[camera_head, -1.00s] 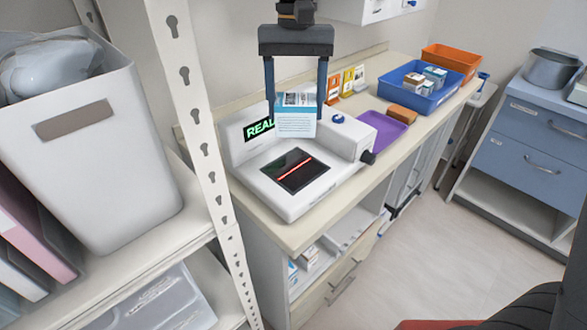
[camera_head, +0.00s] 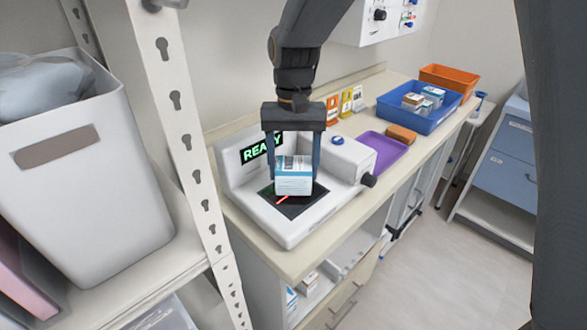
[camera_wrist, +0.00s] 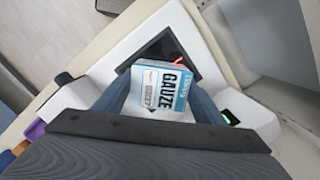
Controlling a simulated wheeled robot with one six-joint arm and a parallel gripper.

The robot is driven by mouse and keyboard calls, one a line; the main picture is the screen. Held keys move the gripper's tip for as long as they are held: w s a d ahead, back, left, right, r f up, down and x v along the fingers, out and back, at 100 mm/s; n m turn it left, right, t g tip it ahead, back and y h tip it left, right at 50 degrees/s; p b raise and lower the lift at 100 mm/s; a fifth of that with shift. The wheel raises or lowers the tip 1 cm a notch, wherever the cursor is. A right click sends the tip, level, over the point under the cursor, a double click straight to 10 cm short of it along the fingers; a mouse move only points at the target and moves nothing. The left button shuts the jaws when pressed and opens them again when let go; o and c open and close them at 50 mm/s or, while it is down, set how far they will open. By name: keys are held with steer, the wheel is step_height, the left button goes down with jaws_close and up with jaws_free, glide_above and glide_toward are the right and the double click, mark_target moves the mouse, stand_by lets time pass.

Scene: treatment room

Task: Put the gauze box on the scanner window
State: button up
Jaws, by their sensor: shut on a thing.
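The gauze box (camera_head: 294,175) is white and blue, and my gripper (camera_head: 292,180) is shut on it, one finger on each side. In the head view it is over the black scanner window (camera_head: 290,207), which hides part of the window. I cannot tell if the box touches the glass. The wrist view shows the box (camera_wrist: 161,88) between the fingers, with the word GAUZE on its face, and the dark window (camera_wrist: 187,48) behind it. A red line glows on the window. The white scanner (camera_head: 288,233) has a green READY display (camera_head: 261,148).
Behind are a blue bin (camera_head: 420,117) with boxes and an orange bin (camera_head: 450,78). A shelf post (camera_head: 185,140) and a grey-white bin (camera_head: 85,190) stand at left.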

mark_target(294, 159)
steer(key=shift+f, duration=0.6)
steer(key=shift+f, duration=0.1)
steer(key=o, duration=1.1)
steer(key=shift+c, duration=0.2)
steer(key=r, duration=0.3)
steer(key=w+r+b, duration=0.1)
steer(key=r, duration=0.3)
steer(key=r+b, duration=0.1)
steer(key=r, duration=0.2)
steer(key=shift+w+r, duration=0.2)
steer(key=shift+r, duration=0.9)
